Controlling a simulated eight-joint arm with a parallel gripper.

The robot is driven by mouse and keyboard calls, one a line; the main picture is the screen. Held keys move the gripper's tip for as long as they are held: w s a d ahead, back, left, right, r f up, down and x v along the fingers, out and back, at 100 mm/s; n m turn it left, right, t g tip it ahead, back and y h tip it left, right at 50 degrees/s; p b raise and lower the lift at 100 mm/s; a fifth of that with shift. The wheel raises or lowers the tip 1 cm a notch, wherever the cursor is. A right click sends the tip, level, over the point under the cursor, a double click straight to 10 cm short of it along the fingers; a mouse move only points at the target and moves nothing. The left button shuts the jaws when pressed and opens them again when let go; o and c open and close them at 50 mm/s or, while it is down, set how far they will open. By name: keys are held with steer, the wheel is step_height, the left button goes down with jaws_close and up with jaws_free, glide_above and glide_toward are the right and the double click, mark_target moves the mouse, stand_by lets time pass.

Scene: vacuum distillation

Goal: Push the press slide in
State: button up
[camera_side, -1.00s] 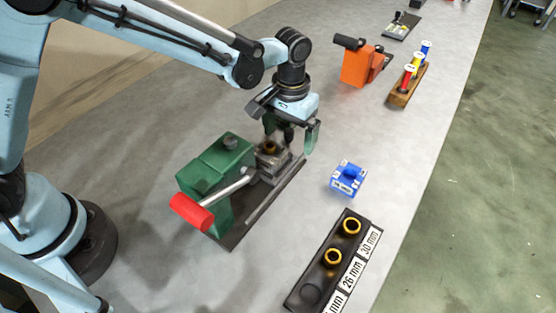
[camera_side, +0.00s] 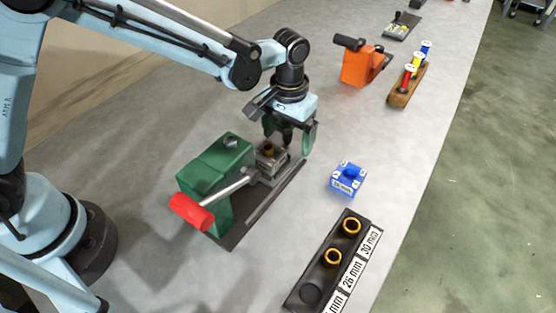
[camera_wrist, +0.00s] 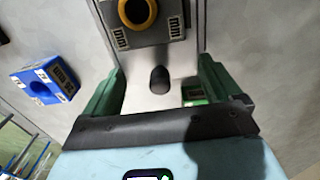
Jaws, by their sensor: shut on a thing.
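The green press (camera_side: 218,165) stands on a dark base with a red-handled lever (camera_side: 192,212) at its front left. Its grey metal slide (camera_side: 270,163) sits at the press's right side and carries a gold ring (camera_side: 269,150). In the wrist view the slide block (camera_wrist: 148,38) with the ring (camera_wrist: 138,12) lies at the top, with a black knob (camera_wrist: 159,80) below it. My gripper (camera_side: 289,138) is low at the slide's outer end.
A blue block (camera_side: 348,179) lies right of the press. A black holder (camera_side: 302,287) with gold rings is at the front right. An orange device (camera_side: 360,66) and a wooden rack (camera_side: 404,90) of coloured spools stand behind. Grey table is clear between them.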

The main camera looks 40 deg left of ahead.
mark_target(277, 146)
steer(key=shift+s, duration=1.9)
steer(key=o, duration=0.6)
steer(key=shift+c, duration=0.2)
steer(key=shift+s, duration=0.1)
steer(key=shift+r, duration=3.5)
steer(key=shift+a+r, duration=0.1)
